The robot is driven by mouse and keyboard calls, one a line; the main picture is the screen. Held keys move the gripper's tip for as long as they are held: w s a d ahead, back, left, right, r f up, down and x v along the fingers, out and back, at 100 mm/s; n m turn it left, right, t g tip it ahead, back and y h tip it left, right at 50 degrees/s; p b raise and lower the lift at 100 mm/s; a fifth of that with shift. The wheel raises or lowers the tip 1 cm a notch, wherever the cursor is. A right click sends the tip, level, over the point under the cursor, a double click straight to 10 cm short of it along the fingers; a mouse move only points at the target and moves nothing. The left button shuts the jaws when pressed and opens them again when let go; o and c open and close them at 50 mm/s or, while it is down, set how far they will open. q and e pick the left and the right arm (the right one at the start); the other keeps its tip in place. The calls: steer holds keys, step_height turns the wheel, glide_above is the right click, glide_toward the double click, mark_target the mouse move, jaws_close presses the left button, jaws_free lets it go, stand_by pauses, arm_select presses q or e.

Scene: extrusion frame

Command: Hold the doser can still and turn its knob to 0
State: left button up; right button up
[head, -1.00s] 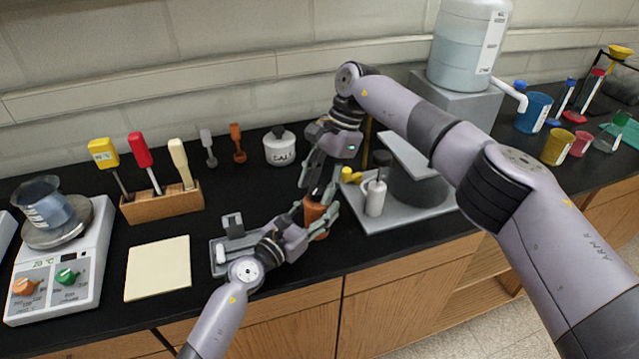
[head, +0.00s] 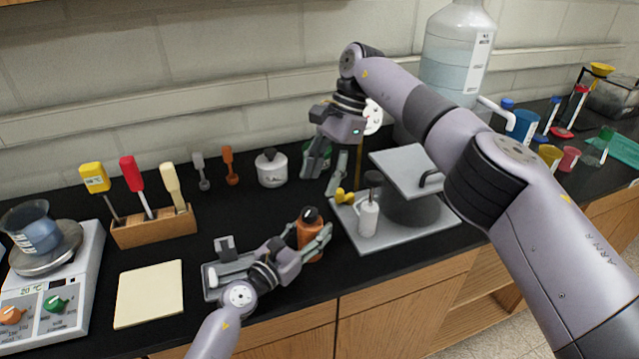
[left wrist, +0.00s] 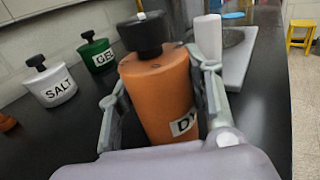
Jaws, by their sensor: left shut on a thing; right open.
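The doser can is an orange can (head: 309,240) with a black knob (head: 310,214) on top, standing upright near the counter's front edge. In the left wrist view the can (left wrist: 160,95) shows a partly cut-off label starting "DY", and its black knob (left wrist: 146,35) has a white mark near the top edge. I cannot read any dial number. My left gripper (head: 311,246) is shut on the can's body, one finger on each side. My right gripper (head: 324,184) is open and empty, above and behind the can, apart from the knob.
A white SALT can (head: 272,170) stands behind, and a green can (left wrist: 97,52) beside it. A grey tray (head: 224,280) lies left of the orange can. A grey press-like stand (head: 405,170) with a white bottle (head: 368,218) is at the right. A cream pad (head: 149,293) lies front left.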

arm_select(q)
steer(key=o, duration=1.3)
